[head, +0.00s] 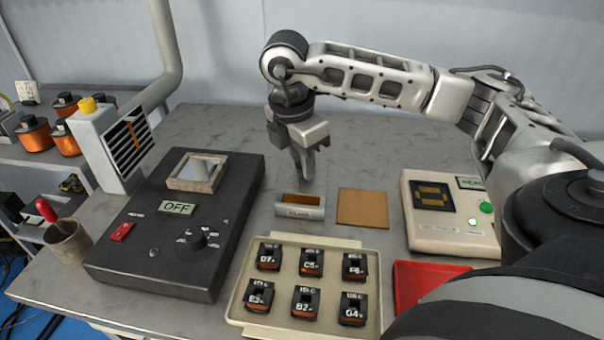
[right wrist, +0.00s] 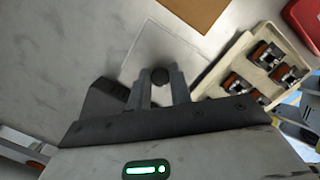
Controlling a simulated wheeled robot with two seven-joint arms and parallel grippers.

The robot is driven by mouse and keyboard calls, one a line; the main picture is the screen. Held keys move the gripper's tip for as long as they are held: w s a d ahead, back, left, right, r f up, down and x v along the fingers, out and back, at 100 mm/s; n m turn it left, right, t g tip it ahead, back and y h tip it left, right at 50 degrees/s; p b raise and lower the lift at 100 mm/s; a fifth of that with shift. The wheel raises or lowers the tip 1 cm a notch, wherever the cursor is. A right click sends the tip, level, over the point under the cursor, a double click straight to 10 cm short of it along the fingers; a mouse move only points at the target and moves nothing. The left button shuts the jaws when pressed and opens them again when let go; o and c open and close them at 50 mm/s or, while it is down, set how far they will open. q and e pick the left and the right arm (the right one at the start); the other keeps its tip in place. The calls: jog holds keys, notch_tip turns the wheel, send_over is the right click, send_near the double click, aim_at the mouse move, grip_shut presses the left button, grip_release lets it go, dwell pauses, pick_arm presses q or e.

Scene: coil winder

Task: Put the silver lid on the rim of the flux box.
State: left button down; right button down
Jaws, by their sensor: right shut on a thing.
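The flux box (head: 300,211) is a small silver box with an orange-brown inside and a label on its front. It stands open on the grey bench, left of a brown square mat. My right gripper (head: 303,172) points down above and behind the box, apart from it. In the right wrist view my right gripper (right wrist: 159,88) is shut on a dark round knob (right wrist: 159,75). A pale silver square, the silver lid (right wrist: 165,50), spreads around the knob. In the head view the lid is hard to tell from the grey bench. My left gripper is not in view.
The brown mat (head: 363,208) lies right of the box. A tray (head: 240,305) of several labelled coils stands in front. A black unit (head: 135,265) reading OFF is at left, a beige device (head: 450,236) and a red tray (head: 405,280) at right. The bench behind is clear.

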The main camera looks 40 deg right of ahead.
aim_at(300, 165)
jog(key=f, duration=0.3)
jog(key=shift+w+d+f, duration=0.2)
jog(key=shift+w+d, duration=0.05)
jog(key=shift+f, duration=0.2)
jog(key=shift+f, duration=0.2)
jog(key=c, duration=1.3)
grip_release()
jog(key=r, duration=0.4)
jog(key=a+r+p, duration=0.1)
jog(key=r, duration=0.3)
jog(key=a+r, duration=0.1)
jog(key=r, duration=0.3)
jog(key=shift+w+r, duration=0.1)
jog(key=shift+r, duration=0.1)
